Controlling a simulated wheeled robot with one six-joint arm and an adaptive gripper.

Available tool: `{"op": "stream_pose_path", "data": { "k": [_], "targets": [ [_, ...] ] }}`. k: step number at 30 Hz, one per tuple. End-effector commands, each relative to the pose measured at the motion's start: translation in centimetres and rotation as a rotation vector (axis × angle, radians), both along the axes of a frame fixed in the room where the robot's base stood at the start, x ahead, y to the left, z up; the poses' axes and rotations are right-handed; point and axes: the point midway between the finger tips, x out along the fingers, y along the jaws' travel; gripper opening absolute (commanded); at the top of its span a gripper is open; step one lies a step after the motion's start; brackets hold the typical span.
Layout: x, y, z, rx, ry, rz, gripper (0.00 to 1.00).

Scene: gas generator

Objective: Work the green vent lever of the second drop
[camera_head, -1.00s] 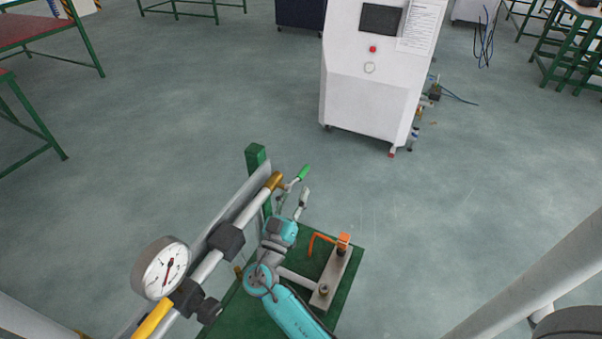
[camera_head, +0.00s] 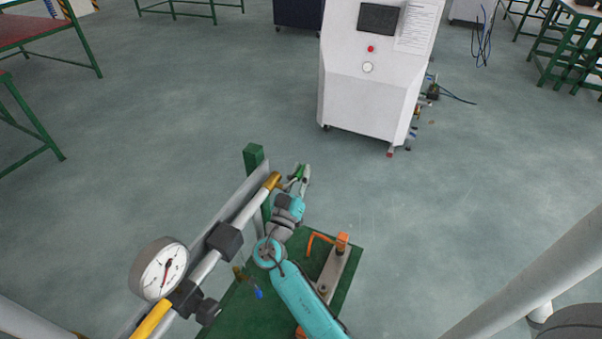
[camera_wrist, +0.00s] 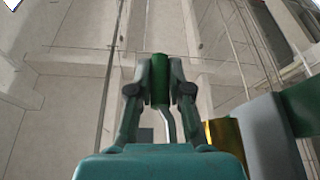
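The green vent lever (camera_head: 296,174) is at the far end of the pipe, beside a brass fitting (camera_head: 274,181). My gripper (camera_head: 301,172) is at the lever, with a finger on each side of its green handle. In the wrist view the green handle (camera_wrist: 160,80) stands upright between the fingertips of my gripper (camera_wrist: 160,76), and both appear to press on it. The lever's bent metal stem (camera_wrist: 167,125) runs down below the handle. The brass fitting also shows at the lower right of the wrist view (camera_wrist: 225,140).
A pressure gauge (camera_head: 159,269) sits on the pipe at lower left, with a yellow section (camera_head: 151,322) below it. A green post (camera_head: 254,158) stands behind the pipe. An orange handle (camera_head: 322,239) rises right of my arm. A white cabinet (camera_head: 368,90) stands beyond open floor.

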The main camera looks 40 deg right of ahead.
Motion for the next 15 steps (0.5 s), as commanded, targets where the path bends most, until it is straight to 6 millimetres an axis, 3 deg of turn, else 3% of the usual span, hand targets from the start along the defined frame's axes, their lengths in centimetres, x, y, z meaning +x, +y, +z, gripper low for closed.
{"op": "stream_pose_path", "data": {
  "k": [15],
  "targets": [
    [0.01, 0.11, -0.41, 0.068, 0.023, 0.003, 0.00]
  ]
}}
